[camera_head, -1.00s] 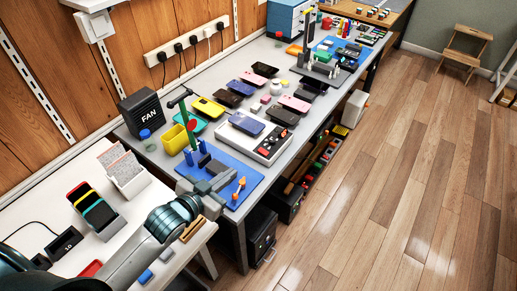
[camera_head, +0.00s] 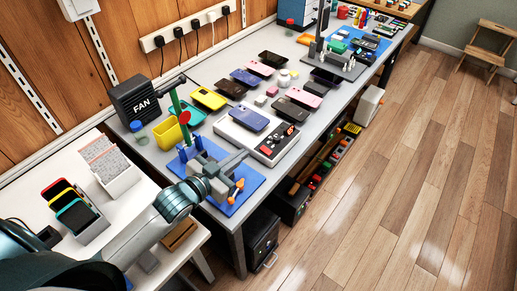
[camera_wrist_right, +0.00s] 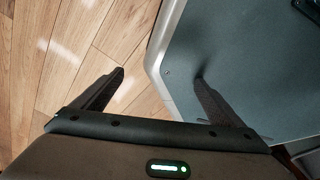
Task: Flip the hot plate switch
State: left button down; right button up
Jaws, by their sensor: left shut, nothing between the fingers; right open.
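The hot plate (camera_head: 237,133) is a low white box on the grey bench, with a blue-purple phone (camera_head: 249,119) lying on its top. Its dark control panel (camera_head: 276,141), with small red and light controls, is along its right side. The position of the switch is too small to tell. My left gripper (camera_head: 243,157) is shut and empty, above the blue mat just in front of the hot plate and apart from the panel. My right gripper (camera_wrist_right: 160,78) is open and empty in the right wrist view, where no hot plate shows.
A blue mat (camera_head: 256,180) holds a blue stand and an orange-tipped tool (camera_head: 236,190). A yellow bin (camera_head: 168,132), a black fan box (camera_head: 135,98) and several phones stand around. A grey surface edge (camera_wrist_right: 158,55) lies near my right gripper.

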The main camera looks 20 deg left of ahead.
pick_arm(q)
jog(key=p, duration=0.2)
send_over(266, 151)
jog(key=s+a, duration=0.2)
notch_tip(266, 151, down, 2)
notch_tip(266, 151, down, 3)
jog(key=shift+d+r+p, duration=0.1)
jog(key=shift+d+p, duration=0.05)
jog(key=shift+p, duration=0.25)
jog(key=shift+f, duration=0.85)
pick_arm(e)
jog(key=shift+g, duration=0.6)
jog(key=shift+s+d+r, duration=0.25)
jog(key=shift+s+r, duration=0.1)
jog(key=shift+s, duration=0.2)
jog(key=shift+s+d+r, duration=0.3)
jog(key=shift+s+r, duration=0.05)
jog(key=shift+s, duration=0.25)
jog(key=shift+s+d+r, duration=0.25)
jog(key=shift+s+r, duration=0.1)
jog(key=shift+s, duration=0.2)
jog(key=shift+s, duration=0.1)
